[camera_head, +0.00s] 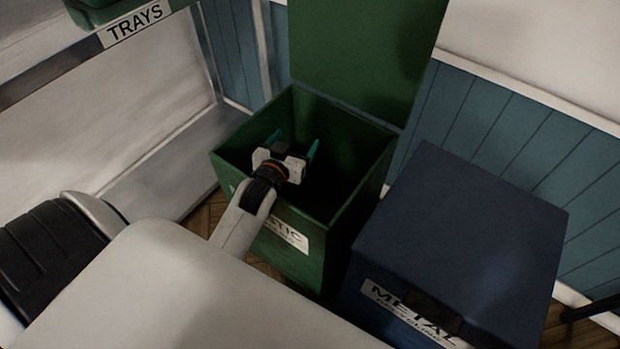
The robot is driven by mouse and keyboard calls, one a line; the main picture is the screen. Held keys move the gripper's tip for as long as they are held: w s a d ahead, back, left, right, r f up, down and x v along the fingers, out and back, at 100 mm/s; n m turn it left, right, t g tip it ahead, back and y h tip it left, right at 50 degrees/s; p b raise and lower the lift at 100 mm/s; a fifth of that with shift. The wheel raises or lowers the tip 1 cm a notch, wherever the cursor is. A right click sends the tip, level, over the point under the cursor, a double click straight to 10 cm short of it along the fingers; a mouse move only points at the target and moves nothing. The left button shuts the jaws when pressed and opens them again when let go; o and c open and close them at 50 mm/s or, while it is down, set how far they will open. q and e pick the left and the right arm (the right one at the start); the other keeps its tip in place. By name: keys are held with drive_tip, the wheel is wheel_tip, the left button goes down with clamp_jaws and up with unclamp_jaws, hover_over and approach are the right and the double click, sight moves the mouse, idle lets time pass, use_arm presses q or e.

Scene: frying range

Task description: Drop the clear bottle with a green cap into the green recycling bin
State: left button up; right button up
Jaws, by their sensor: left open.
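The green recycling bin (365,185) stands in the middle of the head view with its lid (365,50) raised at the back. Its front label is partly hidden by my arm; the letters "STIC" show. My left gripper (292,140) is over the bin's opening, its fingers spread apart with nothing between them. The bottle with a green cap is not visible; the inside of the bin is dark and its bottom cannot be made out. My right gripper is not in view.
A dark blue bin (465,240) labelled "METAL" stands close on the right, its lid shut. A pale counter unit with a "TRAYS" sign (133,22) is on the left. Blue panelled walls (500,130) close off the back.

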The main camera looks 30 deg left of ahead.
use_arm(q)
drive_tip(key=v, duration=0.7)
drive_tip(key=shift+p, duration=0.45)
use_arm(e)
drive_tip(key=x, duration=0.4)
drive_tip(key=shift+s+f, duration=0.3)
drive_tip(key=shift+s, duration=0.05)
use_arm(q)
drive_tip(key=shift+s, duration=0.15)
